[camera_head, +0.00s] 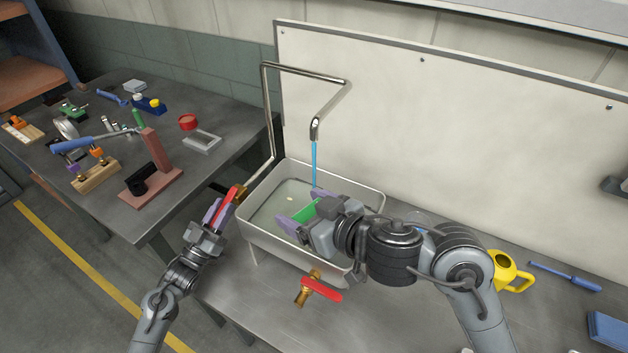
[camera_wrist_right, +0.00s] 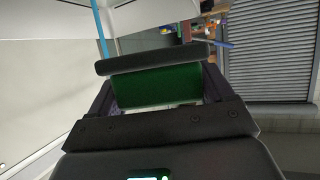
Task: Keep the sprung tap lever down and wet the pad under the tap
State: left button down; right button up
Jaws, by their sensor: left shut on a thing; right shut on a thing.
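The tap's bent metal pipe (camera_head: 315,128) rises at the back of a white sink (camera_head: 262,236), and a blue water stream (camera_head: 314,162) runs down from its spout. My left gripper (camera_head: 222,207) is shut on the red tap lever (camera_head: 232,192) at the sink's left side. My right gripper (camera_head: 304,211) is shut on the green pad (camera_head: 303,214) and holds it over the basin near the stream. In the right wrist view the pad (camera_wrist_right: 155,87) has a dark layer along its upper side. The stream (camera_wrist_right: 101,35) shows at its upper left; whether it touches the pad is unclear.
A second red-handled brass valve (camera_head: 306,290) is at the sink's front. A yellow watering can (camera_head: 508,270) and a blue screwdriver (camera_head: 565,276) lie to the right. A cluttered dark bench (camera_head: 215,112) stands at the left. The sink backs onto a pale panel (camera_head: 430,130).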

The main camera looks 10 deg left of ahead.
jog(key=shift+s+d+r, duration=0.15)
jog(key=shift+s+r, duration=0.35)
jog(key=shift+s, duration=0.3)
jog(key=shift+s+d+r, duration=0.15)
jog(key=shift+s+r, duration=0.35)
jog(key=shift+s, duration=0.35)
jog(key=shift+s+d+r, duration=0.15)
jog(key=shift+s+r, duration=0.35)
jog(key=shift+s, duration=0.3)
pick_arm(q)
jog(key=shift+r, duration=0.1)
pick_arm(e)
jog(key=shift+r, duration=0.15)
pick_arm(q)
jog(key=shift+s+r+g+y+p, duration=0.25)
jog(key=shift+r+g+p, duration=0.5)
jog(key=shift+p, duration=2.35)
jog(key=shift+f+g+p, duration=0.25)
jog(key=shift+g+p, duration=0.1)
jog(key=shift+p, duration=0.25)
pick_arm(e)
notch_tip(320, 180, up, 7)
jog(key=shift+r, duration=0.15)
